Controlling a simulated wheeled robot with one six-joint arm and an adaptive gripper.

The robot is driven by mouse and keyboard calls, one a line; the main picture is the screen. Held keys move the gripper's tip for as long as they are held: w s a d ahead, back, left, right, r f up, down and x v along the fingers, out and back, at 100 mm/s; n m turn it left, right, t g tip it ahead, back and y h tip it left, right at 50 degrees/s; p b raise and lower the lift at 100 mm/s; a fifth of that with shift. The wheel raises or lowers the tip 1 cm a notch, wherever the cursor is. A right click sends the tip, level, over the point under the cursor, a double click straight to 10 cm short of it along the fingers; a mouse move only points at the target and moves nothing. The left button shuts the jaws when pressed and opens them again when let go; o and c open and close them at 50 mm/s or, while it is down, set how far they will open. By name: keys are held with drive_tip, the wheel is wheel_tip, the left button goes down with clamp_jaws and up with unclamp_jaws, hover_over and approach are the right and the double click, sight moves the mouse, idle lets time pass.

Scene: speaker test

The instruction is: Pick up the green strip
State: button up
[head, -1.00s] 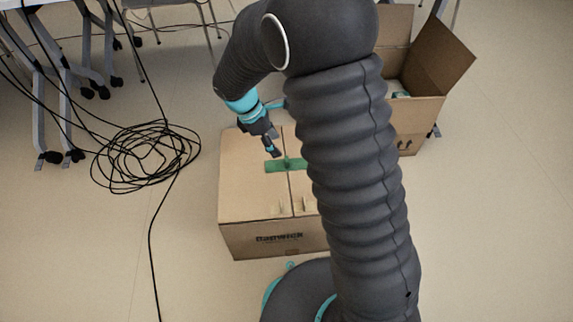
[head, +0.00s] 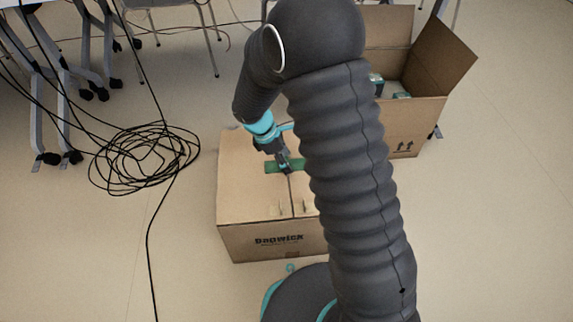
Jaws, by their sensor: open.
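The green strip (head: 272,167) lies flat across the top of a closed cardboard box (head: 245,193), over the seam between its flaps. My gripper (head: 286,167) is over the strip, with its fingertips at or just above it. The jaws are open. Whether the fingers straddle the strip or touch it cannot be told at this size. My arm hides the right side of the box top and may cover part of the strip.
An open cardboard box (head: 428,112) with small items inside stands behind my arm on the right. A coil of black cable (head: 145,158) lies on the floor to the left. Table legs and a chair are at the upper left. Floor at the right is clear.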

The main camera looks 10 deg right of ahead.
drive_tip(key=c, duration=0.8)
drive_tip(key=shift+r, duration=0.15)
drive_tip(key=shift+r, duration=0.65)
drive_tip(key=shift+c, duration=0.8)
wheel_tip(320, 180, up, 3)
drive_tip(key=shift+f+p, duration=0.1)
drive_tip(key=shift+p, duration=0.5)
drive_tip(key=shift+c, duration=0.3)
drive_tip(key=s+d+r, duration=0.2)
drive_tip(key=d+r, duration=0.1)
drive_tip(key=d, duration=0.2)
drive_tip(key=s+d+r+p, duration=0.1)
drive_tip(key=s+d+r, duration=0.1)
drive_tip(key=d, duration=0.4)
drive_tip(key=shift+r, duration=0.8)
